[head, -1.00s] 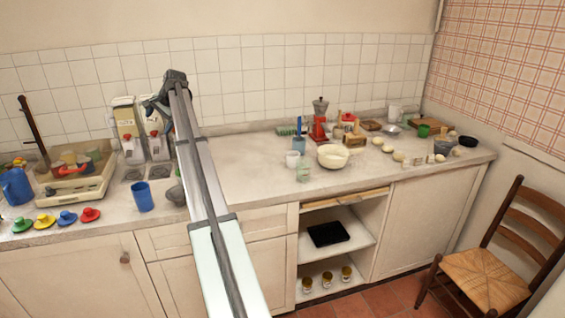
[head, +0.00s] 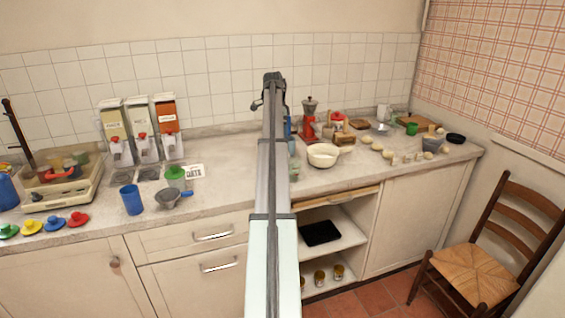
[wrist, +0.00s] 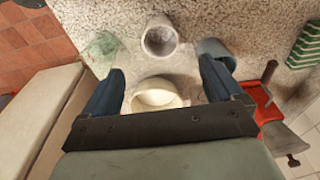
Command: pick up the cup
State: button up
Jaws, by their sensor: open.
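The task does not say which cup. In the wrist view a whitish cup (wrist: 160,38) stands upright just beyond my fingertips, roughly centred between them. In the head view my arm hides it. A blue-grey cup (wrist: 217,52) is beside it, partly behind my right finger. A clear greenish glass (wrist: 102,50) is on the other side; it also shows in the head view (head: 294,169). A blue cup (head: 131,200) stands farther left on the counter. My gripper (wrist: 162,68) is open and empty above the counter.
A cream bowl (wrist: 158,98) lies below my fingers; in the head view it is right of my arm (head: 323,157). A red grinder (head: 309,128) stands behind it. A green cup (head: 411,129) and small items are farther right. Dispensers (head: 142,130) stand left.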

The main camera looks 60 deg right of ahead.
jog(key=f, duration=0.9)
jog(key=s+d+f, duration=0.1)
jog(key=f, duration=0.3)
jog(key=shift+f, duration=0.25)
jog(key=c, duration=1.1)
